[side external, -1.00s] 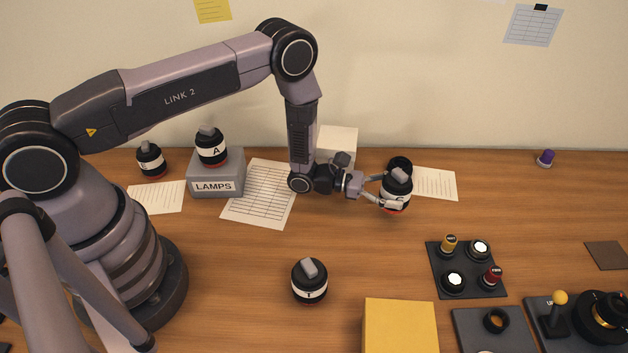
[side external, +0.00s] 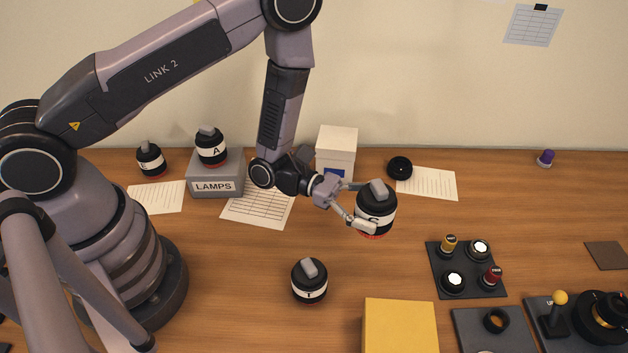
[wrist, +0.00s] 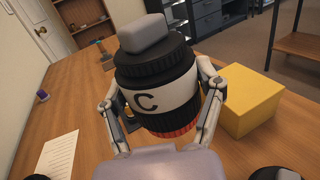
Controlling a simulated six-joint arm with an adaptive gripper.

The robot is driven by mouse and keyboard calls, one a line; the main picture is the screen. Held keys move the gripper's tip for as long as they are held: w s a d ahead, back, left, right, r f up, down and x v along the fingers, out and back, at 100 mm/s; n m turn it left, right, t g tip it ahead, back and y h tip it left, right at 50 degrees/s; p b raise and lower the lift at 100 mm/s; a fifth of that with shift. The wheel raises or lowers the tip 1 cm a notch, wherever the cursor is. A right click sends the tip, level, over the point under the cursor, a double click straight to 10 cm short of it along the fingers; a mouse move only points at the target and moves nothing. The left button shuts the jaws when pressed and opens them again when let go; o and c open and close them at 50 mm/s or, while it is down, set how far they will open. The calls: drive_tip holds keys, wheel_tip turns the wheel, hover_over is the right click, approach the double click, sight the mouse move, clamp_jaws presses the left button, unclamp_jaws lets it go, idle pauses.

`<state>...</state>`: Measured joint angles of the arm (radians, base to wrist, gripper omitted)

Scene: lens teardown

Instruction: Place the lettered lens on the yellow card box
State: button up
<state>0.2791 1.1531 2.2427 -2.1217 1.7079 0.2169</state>
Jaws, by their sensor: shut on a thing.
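My gripper (side external: 354,205) is shut on a black lens (side external: 375,203) with a white band, a red lower ring and a grey block on top. In the wrist view the lens (wrist: 157,80) shows the letter C on its band, with a finger on each side. The lens is upright and held above the table. The yellow card box (side external: 400,325) stands at the bottom of the side view, below and slightly right of the lens. The box (wrist: 250,100) is right of the lens in the wrist view. Its visible top is bare.
A lens (side external: 309,281) stands on the table left of the box. Lens A (side external: 211,147) sits on the LAMPS block (side external: 216,178), with another lens (side external: 151,160) beside it. A white box (side external: 336,152) and a black round part (side external: 399,167) are behind. A knob panel (side external: 440,283) lies right.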

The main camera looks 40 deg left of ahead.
sight(398, 311)
drive_tip(key=s+d+m+g, duration=0.1)
drive_tip(key=s+d, duration=0.1)
drive_tip(key=d, duration=0.1)
drive_tip(key=s+d+f+m+g, duration=0.1)
drive_tip(key=d+g, duration=0.1)
drive_tip(key=d, duration=0.2)
drive_tip(key=s+d+m+g, duration=0.1)
drive_tip(key=s+d+g, duration=0.1)
drive_tip(key=d, duration=0.2)
drive_tip(key=shift+s+f+h, duration=0.3)
drive_tip(key=shift+f, duration=2.4)
drive_tip(key=shift+f, duration=0.2)
drive_tip(key=shift+f, duration=0.55)
drive_tip(key=o, duration=1.2)
drive_tip(key=shift+r, duration=0.1)
